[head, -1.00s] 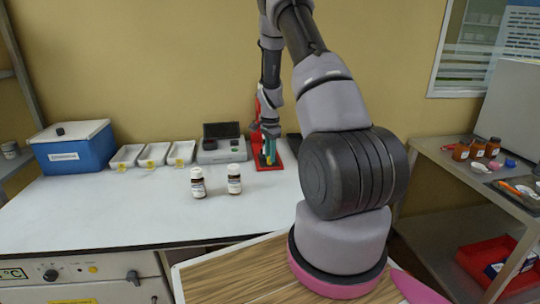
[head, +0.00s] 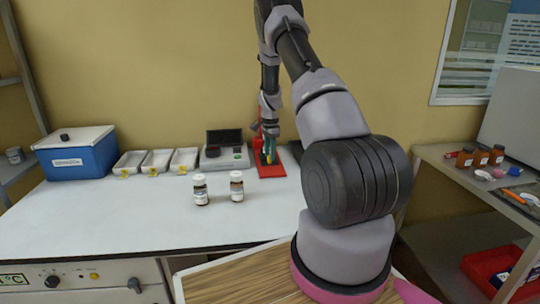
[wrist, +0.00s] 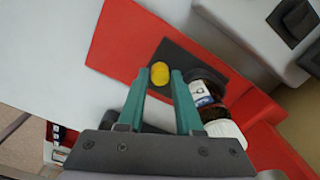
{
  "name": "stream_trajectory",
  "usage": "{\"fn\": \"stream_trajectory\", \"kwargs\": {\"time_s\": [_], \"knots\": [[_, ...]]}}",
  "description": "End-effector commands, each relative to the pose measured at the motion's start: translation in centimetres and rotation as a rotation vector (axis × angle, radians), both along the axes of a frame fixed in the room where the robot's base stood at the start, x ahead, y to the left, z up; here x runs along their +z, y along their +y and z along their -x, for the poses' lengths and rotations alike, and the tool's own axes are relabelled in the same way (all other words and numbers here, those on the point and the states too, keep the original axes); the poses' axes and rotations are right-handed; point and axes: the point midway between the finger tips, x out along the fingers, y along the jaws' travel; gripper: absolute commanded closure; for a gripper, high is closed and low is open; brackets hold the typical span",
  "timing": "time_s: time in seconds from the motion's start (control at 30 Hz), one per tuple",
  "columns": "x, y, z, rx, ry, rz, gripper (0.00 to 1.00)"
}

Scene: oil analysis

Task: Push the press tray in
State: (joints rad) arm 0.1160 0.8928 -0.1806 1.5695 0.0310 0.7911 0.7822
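The red press (head: 271,171) stands at the back of the white bench, at its right end. In the wrist view its red base (wrist: 112,45) carries a dark flat tray (wrist: 185,58) with a round yellow knob (wrist: 159,73). My gripper (head: 268,152) is down at the press. A brown bottle (wrist: 207,88) with a white cap is right beside the right finger. The head view shows the tray poorly behind the fingers.
A grey instrument (head: 224,156) with a dark lid stands just left of the press. Two brown bottles (head: 201,190) (head: 237,186) stand nearer on the bench. White trays (head: 157,162) and a blue box (head: 75,153) are further left.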

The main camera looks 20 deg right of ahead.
Motion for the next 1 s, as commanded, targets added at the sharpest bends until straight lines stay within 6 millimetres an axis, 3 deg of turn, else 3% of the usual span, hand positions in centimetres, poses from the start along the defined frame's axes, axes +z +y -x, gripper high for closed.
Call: {"fn": "stream_trajectory", "kwargs": {"time_s": [0.3, 0.43, 0.8, 1.0], "knots": [[0.0, 0.0, 0.0, -0.001, 0.000, 0.000, 0.59], [1.0, 0.0, 0.0, 0.000, -0.001, 0.000, 0.59], [8.0, 0.0, 0.1, 0.000, -0.003, 0.000, 0.59], [10.4, 0.0, 0.2, -0.001, -0.001, 0.000, 0.59]]}}
